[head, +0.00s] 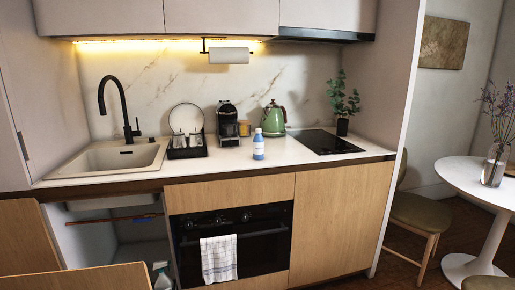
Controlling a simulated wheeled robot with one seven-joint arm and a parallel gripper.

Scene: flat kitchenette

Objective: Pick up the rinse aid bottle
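A small bottle (258,149) with a blue body, a pale label and a white cap stands upright on the white counter, near its front edge and left of the black hob. It looks like the rinse aid bottle, but its label is too small to read. Nothing covers it in the head view. My gripper is not in view.
A green kettle (273,121), coffee machine (228,127) and dish rack (187,146) stand behind or left of the bottle. A sink (108,158) is at left. The cabinet below is open, holding a spray bottle (162,273); a wooden door (85,279) juts forward.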

